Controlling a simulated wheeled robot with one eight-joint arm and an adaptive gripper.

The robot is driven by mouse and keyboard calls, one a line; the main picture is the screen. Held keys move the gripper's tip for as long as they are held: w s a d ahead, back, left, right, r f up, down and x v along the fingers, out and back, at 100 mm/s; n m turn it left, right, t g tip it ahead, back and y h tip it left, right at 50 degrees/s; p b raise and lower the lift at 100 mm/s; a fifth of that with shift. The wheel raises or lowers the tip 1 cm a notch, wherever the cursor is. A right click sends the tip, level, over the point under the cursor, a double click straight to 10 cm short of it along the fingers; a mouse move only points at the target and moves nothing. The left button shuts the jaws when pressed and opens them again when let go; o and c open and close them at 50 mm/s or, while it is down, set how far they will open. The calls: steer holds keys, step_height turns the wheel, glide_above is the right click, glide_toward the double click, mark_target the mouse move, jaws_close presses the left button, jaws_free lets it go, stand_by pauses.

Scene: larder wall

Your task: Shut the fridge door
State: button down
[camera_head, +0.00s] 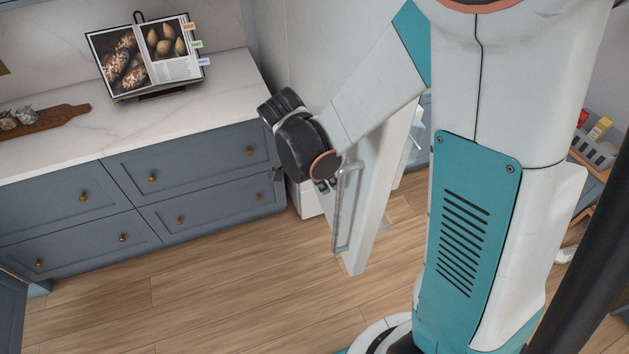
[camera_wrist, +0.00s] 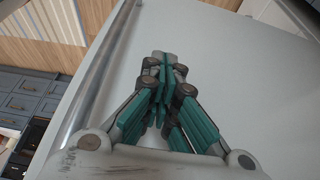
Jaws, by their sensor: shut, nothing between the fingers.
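The fridge door (camera_head: 372,215) stands open in the head view, a pale panel seen nearly edge-on. Its long metal handle (camera_head: 343,210) runs down the outer face, and clear bins (camera_head: 413,143) show on its inner side. In the wrist view the door's pale face (camera_wrist: 245,85) fills most of the picture, with the handle (camera_wrist: 98,75) slanting along its left. My gripper (camera_wrist: 160,75) is shut and empty in front of this face, to the right of the handle. I cannot tell whether the fingertips touch the door. In the head view my gripper (camera_head: 326,186) is mostly hidden behind my wrist.
Blue-grey drawers (camera_head: 200,200) under a marble counter (camera_head: 60,135) stand at the left, with a cookbook on a stand (camera_head: 150,55) and a wooden board (camera_head: 45,120) on top. The wooden floor (camera_head: 220,290) before them is clear. A rack with bottles (camera_head: 595,145) is at the right.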

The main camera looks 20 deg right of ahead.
steer(key=shift+d, duration=0.7)
steer(key=shift+d, duration=0.1)
